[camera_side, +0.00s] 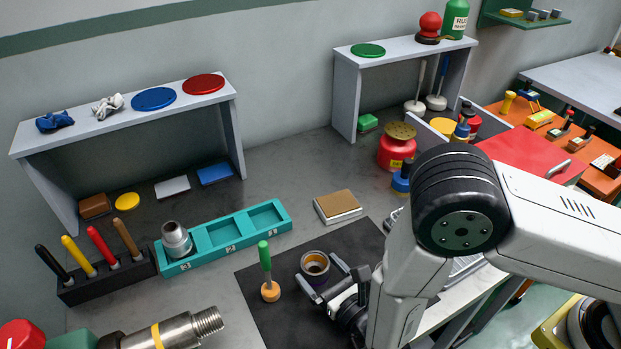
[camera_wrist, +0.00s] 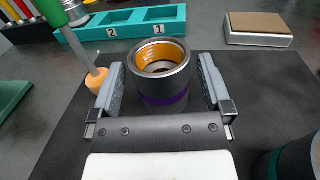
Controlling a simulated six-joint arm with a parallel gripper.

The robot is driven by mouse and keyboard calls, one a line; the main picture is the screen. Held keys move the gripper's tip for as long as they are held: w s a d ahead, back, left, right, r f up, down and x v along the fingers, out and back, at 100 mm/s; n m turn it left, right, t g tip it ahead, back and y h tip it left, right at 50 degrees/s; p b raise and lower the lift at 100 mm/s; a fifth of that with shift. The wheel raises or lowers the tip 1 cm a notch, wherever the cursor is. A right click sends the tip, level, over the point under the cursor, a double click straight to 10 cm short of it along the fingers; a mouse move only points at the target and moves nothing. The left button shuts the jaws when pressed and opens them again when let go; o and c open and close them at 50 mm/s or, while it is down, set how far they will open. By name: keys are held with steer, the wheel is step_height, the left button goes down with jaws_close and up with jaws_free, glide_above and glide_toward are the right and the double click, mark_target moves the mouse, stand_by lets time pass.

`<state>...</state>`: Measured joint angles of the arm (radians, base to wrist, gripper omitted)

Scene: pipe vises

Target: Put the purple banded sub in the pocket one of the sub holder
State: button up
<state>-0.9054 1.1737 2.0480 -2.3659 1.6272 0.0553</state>
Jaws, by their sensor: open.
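The purple banded sub (camera_side: 315,264) stands upright on the dark mat, a grey ring with an orange inside. In the wrist view the sub (camera_wrist: 165,99) shows its purple band low on its wall. My gripper (camera_wrist: 161,82) is open, with one finger on each side of the sub and a visible gap at each side. In the side view my gripper (camera_side: 325,276) is low at the sub. The teal sub holder (camera_side: 231,249) lies behind, with pockets numbered 3, 2, 1 from left to right. Pockets one and two are empty; a silver sub (camera_side: 176,240) stands in pocket three.
A green-handled tool with an orange foot (camera_side: 270,291) stands just left of the sub. A brown-topped block (camera_side: 338,206) lies behind the mat (camera_side: 262,320). A dark cylinder with a teal band (camera_wrist: 289,160) is close at lower right in the wrist view. A threaded pipe (camera_side: 180,331) lies front left.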

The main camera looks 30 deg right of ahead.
mark_target(324, 276)
steer(key=shift+s+d, duration=0.2)
steer(key=shift+s, duration=0.95)
steer(key=shift+s+d, duration=0.15)
steer(key=shift+s, duration=0.95)
steer(key=shift+r, duration=0.1)
